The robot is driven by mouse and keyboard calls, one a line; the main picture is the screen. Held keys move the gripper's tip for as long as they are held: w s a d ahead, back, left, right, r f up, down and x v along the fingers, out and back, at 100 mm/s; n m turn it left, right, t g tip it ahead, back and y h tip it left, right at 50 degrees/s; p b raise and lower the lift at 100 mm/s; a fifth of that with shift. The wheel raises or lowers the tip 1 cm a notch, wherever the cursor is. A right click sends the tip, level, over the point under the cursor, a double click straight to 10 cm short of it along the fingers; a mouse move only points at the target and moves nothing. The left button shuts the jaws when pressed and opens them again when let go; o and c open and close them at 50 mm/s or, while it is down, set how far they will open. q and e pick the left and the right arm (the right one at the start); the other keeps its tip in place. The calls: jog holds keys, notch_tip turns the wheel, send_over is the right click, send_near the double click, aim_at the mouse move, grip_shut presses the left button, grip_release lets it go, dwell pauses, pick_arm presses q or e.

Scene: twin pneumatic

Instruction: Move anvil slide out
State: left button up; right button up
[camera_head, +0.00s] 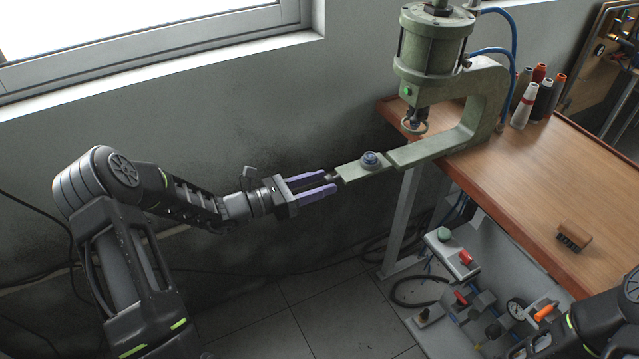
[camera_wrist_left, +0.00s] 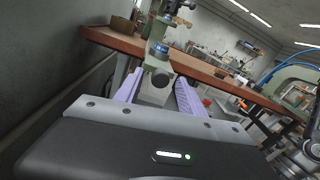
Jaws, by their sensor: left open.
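The anvil slide (camera_head: 358,171) is a flat pale green bar with a dark blue-grey round die on top. It sticks out to the left of the green press (camera_head: 433,45), with a narrow gap between it and the press's lower arm. My left gripper (camera_head: 333,183) is open, its two purple fingers pointing right at the slide's outer end, where a small dark knob shows. In the left wrist view the slide (camera_wrist_left: 154,93) lies ahead between the purple fingers. I cannot tell whether the fingers touch it. My right gripper is out of view; only part of my right arm shows at lower right.
The press stands on a wooden table (camera_head: 535,190). Several thread cones (camera_head: 541,100) stand beside it, and a brush (camera_head: 574,237) lies nearer the front. Below is a pneumatic unit with a red-buttoned control box (camera_head: 452,254). The wall and window are behind my left arm.

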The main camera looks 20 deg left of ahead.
pick_arm(q)
jog(key=b+v, duration=0.1)
jog(key=v, duration=0.6)
jog(key=shift+s+a+b, duration=0.25)
jog(key=shift+b, duration=0.15)
